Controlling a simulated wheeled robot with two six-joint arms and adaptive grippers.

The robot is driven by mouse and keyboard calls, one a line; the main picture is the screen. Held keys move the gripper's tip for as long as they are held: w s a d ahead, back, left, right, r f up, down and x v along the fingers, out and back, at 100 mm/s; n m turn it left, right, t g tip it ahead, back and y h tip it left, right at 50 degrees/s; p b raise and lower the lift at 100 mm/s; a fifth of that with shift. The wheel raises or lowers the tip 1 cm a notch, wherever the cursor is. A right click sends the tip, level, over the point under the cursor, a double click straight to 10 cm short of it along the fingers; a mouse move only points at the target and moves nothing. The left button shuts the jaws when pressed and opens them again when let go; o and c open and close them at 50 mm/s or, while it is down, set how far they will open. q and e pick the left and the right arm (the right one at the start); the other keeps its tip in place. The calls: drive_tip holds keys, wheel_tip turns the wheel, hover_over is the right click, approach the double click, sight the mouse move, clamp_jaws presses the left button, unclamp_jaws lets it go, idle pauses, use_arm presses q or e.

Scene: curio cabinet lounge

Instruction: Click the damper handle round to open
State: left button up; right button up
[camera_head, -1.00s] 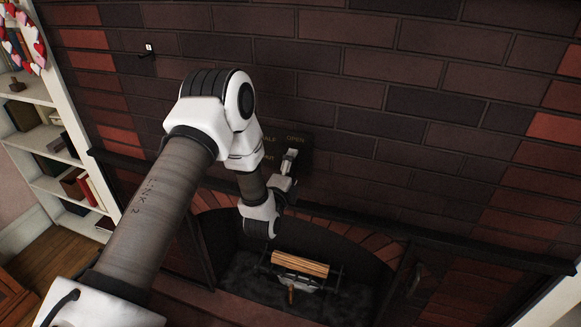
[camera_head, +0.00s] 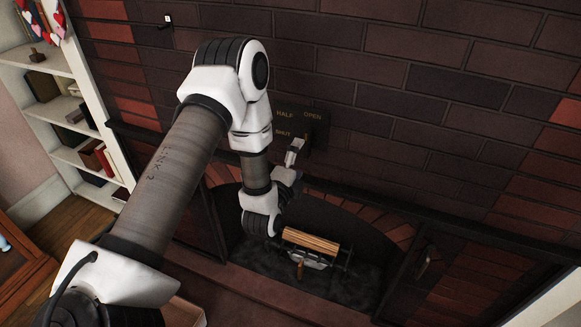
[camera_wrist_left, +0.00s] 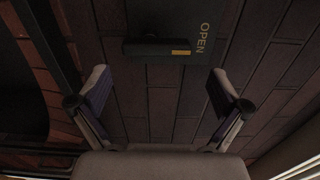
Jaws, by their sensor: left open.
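The damper plate (camera_head: 318,127) is a dark panel on the brick wall, lettered HALF, OPEN and SHUT. In the left wrist view the damper handle (camera_wrist_left: 150,48) is a dark bar with a yellow-orange mark at its right end, lying beside the word OPEN on the plate (camera_wrist_left: 198,15). My left gripper (camera_head: 295,150) is in front of the plate's lower part; in the head view I cannot make out the handle behind it. In the left wrist view the left gripper (camera_wrist_left: 158,74) is open and empty, its fingers spread wider than the handle, which shows beyond the fingertips. My right gripper is not in view.
Below the plate is a fireplace opening with a log rack (camera_head: 311,241) inside. A dark ledge (camera_head: 400,205) runs along the brick wall. A small hook (camera_head: 165,24) is on the wall at upper left. A white bookshelf (camera_head: 75,90) stands at the left.

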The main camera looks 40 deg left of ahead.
use_arm(q)
drive_tip(key=v, duration=0.5)
